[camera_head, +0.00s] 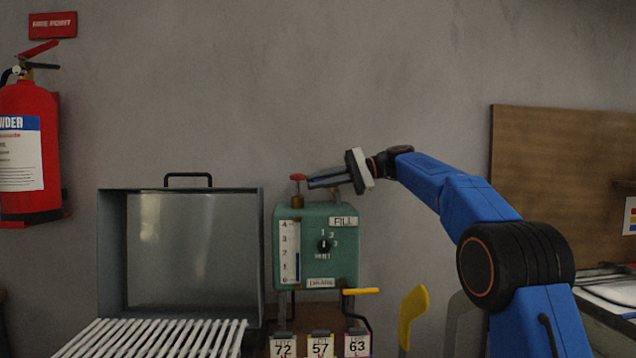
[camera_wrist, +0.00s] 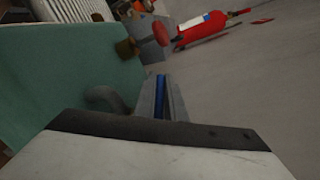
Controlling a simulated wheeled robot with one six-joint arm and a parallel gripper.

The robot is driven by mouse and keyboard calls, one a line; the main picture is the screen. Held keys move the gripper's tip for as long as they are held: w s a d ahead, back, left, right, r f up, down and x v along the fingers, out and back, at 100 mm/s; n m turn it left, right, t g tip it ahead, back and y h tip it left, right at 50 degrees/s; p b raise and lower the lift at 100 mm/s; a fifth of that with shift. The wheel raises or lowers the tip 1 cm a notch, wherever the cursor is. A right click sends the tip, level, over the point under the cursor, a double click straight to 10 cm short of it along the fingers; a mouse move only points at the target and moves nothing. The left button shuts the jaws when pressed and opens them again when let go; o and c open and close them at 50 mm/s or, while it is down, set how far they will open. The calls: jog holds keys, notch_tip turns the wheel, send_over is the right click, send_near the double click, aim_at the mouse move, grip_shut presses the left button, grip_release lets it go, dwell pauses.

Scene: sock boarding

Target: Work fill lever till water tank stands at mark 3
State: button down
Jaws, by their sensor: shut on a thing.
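The green tank unit (camera_head: 315,212) stands against the wall, with a FILL plate (camera_head: 343,222) at its upper right. Its gauge (camera_head: 288,255) is numbered up to 4; the blue column (camera_head: 298,268) tops out at about mark 2. My gripper (camera_head: 325,181) is above the unit, shut on a blue bar that looks like the fill lever's handle; the blue strip (camera_wrist: 160,83) shows between the fingers in the wrist view. The fingers hide most of it. A red knob (camera_head: 297,177) on a brass stem (camera_head: 297,201) stands just left of the fingertips.
An open grey case (camera_head: 112,262) with a white slatted rack (camera_head: 150,338) is at left. A dial (camera_head: 323,246) is on the unit's front, a yellow handle (camera_head: 361,291) below right. Number tags (camera_head: 320,346) hang beneath. A fire extinguisher (camera_head: 30,150) hangs far left.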

jog(key=shift+s+d+n+g, duration=0.15)
jog(key=shift+n+g, duration=0.35)
jog(key=shift+g, duration=0.2)
jog(key=c, duration=2.1)
grip_release()
jog(key=shift+d, duration=0.1)
jog(key=v, duration=1.7)
jog(key=shift+r, duration=0.2)
jog(key=shift+d, duration=0.1)
